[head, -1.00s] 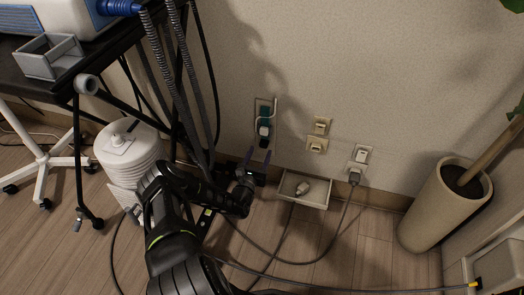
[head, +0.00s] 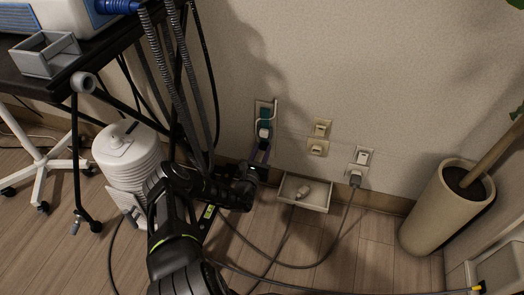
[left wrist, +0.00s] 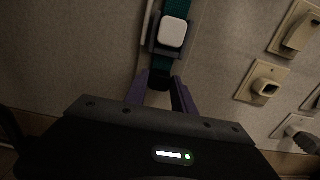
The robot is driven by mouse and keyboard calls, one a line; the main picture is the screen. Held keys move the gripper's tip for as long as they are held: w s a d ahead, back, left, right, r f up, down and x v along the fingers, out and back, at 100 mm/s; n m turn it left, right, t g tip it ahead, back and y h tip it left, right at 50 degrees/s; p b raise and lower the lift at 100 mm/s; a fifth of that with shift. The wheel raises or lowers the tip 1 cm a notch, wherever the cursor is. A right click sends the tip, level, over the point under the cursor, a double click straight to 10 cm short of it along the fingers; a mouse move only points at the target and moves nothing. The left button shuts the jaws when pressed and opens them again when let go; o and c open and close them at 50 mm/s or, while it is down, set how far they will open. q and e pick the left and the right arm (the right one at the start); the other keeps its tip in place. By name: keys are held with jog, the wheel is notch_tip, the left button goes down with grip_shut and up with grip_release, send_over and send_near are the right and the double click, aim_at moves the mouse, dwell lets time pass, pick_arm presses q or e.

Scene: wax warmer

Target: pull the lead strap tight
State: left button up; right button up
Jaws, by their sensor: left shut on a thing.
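The lead strap (head: 265,114) is a dark teal band hanging against the wall at an outlet plate, with a white squarish piece on it. In the left wrist view the teal strap (left wrist: 177,8) runs down past the white piece (left wrist: 172,32) in its dark buckle. My left gripper (head: 260,152) points up at the wall just below the white piece. Its purple fingers (left wrist: 160,80) are shut on the strap's dark lower end, between the fingertips. The right gripper is in neither view.
Wall outlets (head: 318,137) sit right of the strap. A plug with a grey cord (head: 354,178) is in the lower right one. A shallow tray (head: 318,193) with a loose plug (head: 303,194) lies below. A planter (head: 445,208) stands right; a black table (head: 90,60) stands left.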

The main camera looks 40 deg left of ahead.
pick_arm(q)
grip_shut()
dwell(0.8)
